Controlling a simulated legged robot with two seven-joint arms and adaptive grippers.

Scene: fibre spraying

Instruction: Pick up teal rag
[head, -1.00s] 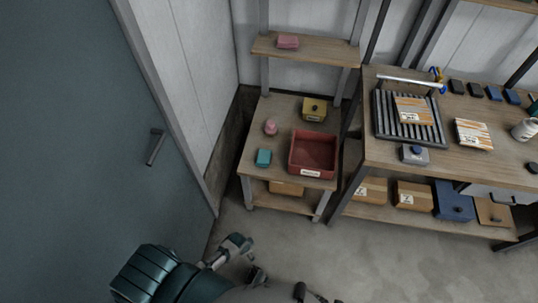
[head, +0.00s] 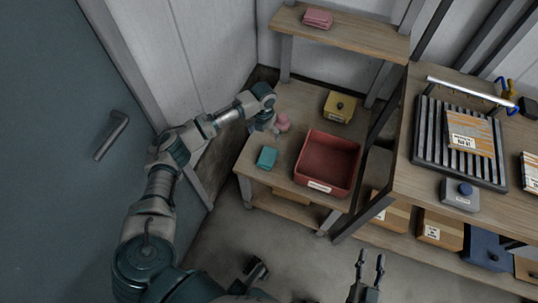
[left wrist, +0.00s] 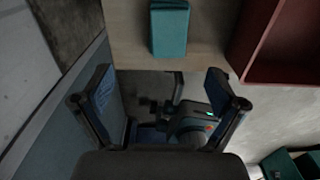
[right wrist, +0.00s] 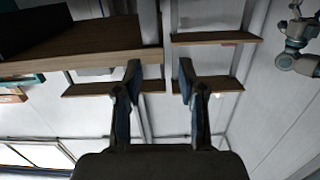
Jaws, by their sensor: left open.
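The teal rag (head: 266,158) is a small folded block lying near the front left of the small wooden table (head: 243,166). It also shows at the top of the left wrist view (left wrist: 169,28), beyond my open fingers. My left gripper (head: 266,128) is above the table's left side, just behind the rag and apart from it; in the left wrist view its fingers (left wrist: 160,95) are spread and empty. My right gripper (head: 369,262) is low at the front, with its fingers apart and empty, as the right wrist view (right wrist: 157,75) also shows.
A red bin (head: 318,184) stands right of the rag. A pink object (head: 283,122) is close beside my left gripper. A yellow box (head: 339,107) sits at the back. A shelf with a pink cloth (head: 318,18) is above. The workbench (head: 425,180) is at right.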

